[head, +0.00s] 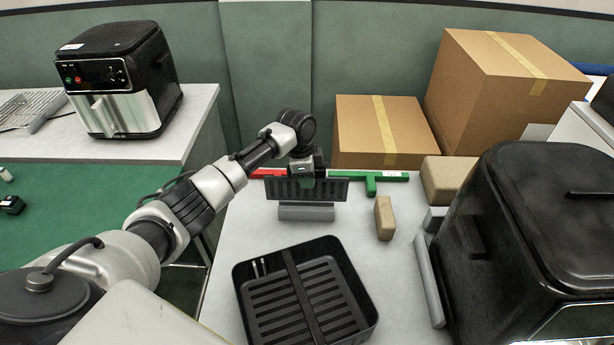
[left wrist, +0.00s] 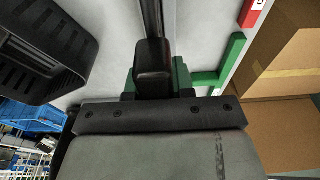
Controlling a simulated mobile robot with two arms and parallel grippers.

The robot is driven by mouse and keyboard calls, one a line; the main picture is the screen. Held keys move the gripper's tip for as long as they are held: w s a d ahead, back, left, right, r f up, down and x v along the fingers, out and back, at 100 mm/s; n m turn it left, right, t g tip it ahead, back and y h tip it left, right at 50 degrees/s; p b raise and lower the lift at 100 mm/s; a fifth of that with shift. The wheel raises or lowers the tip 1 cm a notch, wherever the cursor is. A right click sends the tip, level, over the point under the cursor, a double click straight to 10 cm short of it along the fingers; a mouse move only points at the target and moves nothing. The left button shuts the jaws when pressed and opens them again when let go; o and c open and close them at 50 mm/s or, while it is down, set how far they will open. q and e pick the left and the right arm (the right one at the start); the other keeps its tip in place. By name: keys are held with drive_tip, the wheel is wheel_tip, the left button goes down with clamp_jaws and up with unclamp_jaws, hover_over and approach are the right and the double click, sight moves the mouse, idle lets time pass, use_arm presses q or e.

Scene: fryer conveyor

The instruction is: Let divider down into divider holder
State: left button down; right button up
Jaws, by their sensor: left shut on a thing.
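The dark slotted divider (head: 330,190) stands upright at the back of the white table. My left gripper (head: 306,174) is shut on its top edge from above. A low grey block (head: 306,213), which looks like the divider holder, sits right below the divider; I cannot tell whether they touch. In the left wrist view a dark gripper finger (left wrist: 153,70) shows close up, with a thin dark bar (left wrist: 151,18) running up from it, probably the divider edge-on. My right gripper is in neither view.
A black fryer basket (head: 247,300) stands at the front. A green bar (head: 395,176) and a red piece (head: 262,173) lie behind the divider. A tan block (head: 384,218) stands to the right. A black fryer (head: 550,220) fills the right side. Cardboard boxes (head: 378,120) stand behind.

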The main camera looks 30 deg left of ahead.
sight(309, 201)
use_arm(q)
drive_tip(key=shift+f+b, duration=2.25)
drive_tip(key=shift+f, duration=0.65)
drive_tip(key=c, duration=0.9)
unclamp_jaws()
drive_tip(key=shift+r, duration=0.1)
drive_tip(key=r, duration=0.3)
drive_tip(key=a+r, duration=0.1)
drive_tip(key=r, duration=0.3)
drive_tip(key=r+b, duration=0.1)
drive_tip(key=r, duration=0.2)
drive_tip(key=shift+s+a+r, duration=0.25)
drive_tip(key=shift+s+r, duration=0.05)
drive_tip(key=shift+s, duration=0.05)
drive_tip(key=shift+f, duration=0.1)
